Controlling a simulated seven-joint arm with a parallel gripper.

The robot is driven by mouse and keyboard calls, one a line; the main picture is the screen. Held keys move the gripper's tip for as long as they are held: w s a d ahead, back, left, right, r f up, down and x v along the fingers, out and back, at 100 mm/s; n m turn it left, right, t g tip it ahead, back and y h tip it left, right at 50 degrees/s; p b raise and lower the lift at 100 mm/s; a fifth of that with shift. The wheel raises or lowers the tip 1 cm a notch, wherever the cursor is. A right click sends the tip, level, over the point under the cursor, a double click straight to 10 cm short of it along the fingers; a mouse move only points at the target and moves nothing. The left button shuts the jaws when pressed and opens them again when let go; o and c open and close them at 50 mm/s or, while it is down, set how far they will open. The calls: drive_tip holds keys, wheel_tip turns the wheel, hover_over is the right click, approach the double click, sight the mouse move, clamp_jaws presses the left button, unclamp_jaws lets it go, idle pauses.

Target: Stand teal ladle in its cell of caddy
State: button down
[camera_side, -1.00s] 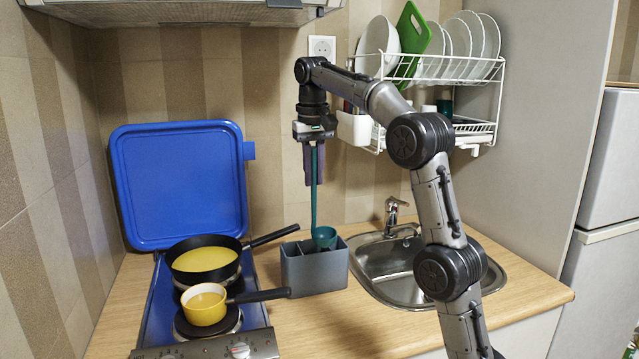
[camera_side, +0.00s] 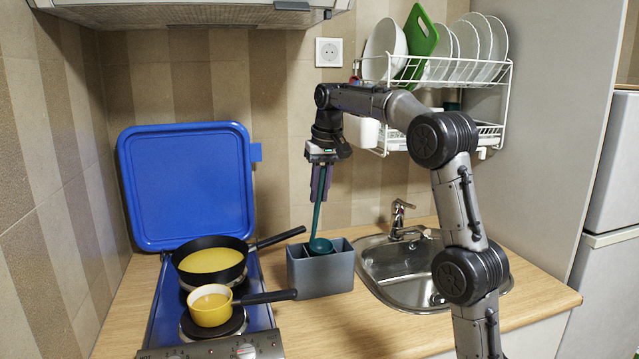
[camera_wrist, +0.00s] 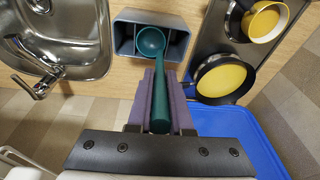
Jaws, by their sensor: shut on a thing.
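The teal ladle (camera_side: 316,221) hangs bowl-down from my gripper (camera_side: 321,178), which is shut on its handle. The ladle tilts, with its bowl (camera_side: 320,246) lower and a little left of the grip. The grey caddy (camera_side: 330,281) stands on the counter between hob and sink and is split into cells. In the side view the bowl is at the caddy's rim; I cannot tell how far it is inside. In the wrist view the ladle bowl (camera_wrist: 151,42) lies over the caddy opening (camera_wrist: 127,38), and my gripper's purple fingers (camera_wrist: 160,105) flank the handle.
A black pan (camera_side: 211,262) and a yellow saucepan (camera_side: 211,307) sit on the hob, their handles reaching towards the caddy. The blue lid (camera_side: 187,187) stands raised behind. The sink (camera_side: 400,270) and tap (camera_side: 398,215) are to the right. A dish rack (camera_side: 490,133) hangs above.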

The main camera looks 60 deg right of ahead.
drive_tip(key=shift+f, duration=2.15)
drive_tip(key=c, duration=0.8)
unclamp_jaws()
drive_tip(key=shift+o, duration=0.2)
wheel_tip(320, 180, up, 14)
drive_tip(key=s+a, duration=0.1)
drive_tip(key=s, duration=0.1)
drive_tip(key=shift+s+a+f, duration=0.15)
drive_tip(key=shift+s+f, duration=0.1)
